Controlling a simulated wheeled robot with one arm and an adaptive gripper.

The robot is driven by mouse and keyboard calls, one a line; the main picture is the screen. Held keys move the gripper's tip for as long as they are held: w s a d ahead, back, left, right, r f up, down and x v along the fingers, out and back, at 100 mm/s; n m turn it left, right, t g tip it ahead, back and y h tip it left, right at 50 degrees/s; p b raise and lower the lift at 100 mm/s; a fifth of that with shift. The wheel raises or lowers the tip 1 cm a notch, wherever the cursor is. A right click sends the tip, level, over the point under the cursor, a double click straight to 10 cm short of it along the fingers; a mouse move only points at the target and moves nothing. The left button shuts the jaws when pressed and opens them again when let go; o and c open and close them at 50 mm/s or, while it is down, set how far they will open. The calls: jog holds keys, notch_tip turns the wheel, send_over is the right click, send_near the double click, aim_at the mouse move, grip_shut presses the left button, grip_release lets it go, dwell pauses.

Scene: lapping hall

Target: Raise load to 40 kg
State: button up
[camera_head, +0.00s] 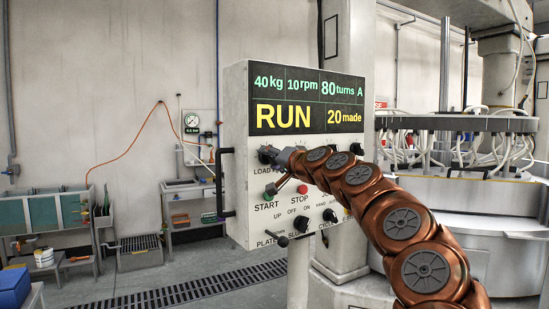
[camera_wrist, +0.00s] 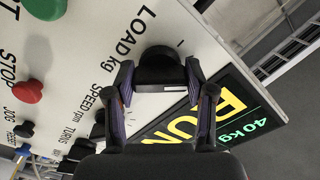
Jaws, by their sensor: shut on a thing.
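The control panel (camera_head: 240,200) is a pale box with a dark display (camera_head: 310,100) reading 40 kg, 10 rpm, 80 turns A, RUN and 20 made. The black load knob (camera_wrist: 160,68) sits beside the LOAD kg label in the wrist view. My gripper (camera_wrist: 160,85) is shut on this knob, one finger on each side.
The green START button (camera_head: 271,188) and red STOP button (camera_head: 302,189) are just below my gripper. Lower down are small switches and a black lever (camera_head: 283,241). A large round machine (camera_head: 460,190) stands close on the right. The floor at left is mostly open, with a drain grate (camera_head: 180,295).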

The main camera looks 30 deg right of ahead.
jog(key=shift+r+m+p, duration=0.15)
jog(key=shift+m+p, duration=0.2)
jog(key=shift+m, duration=0.65)
jog(key=o, duration=1.2)
jog(key=shift+c, duration=0.2)
jog(key=shift+s, duration=0.15)
jog(key=s, duration=1.1)
jog(key=shift+s, duration=0.4)
jog(key=shift+d, duration=0.1)
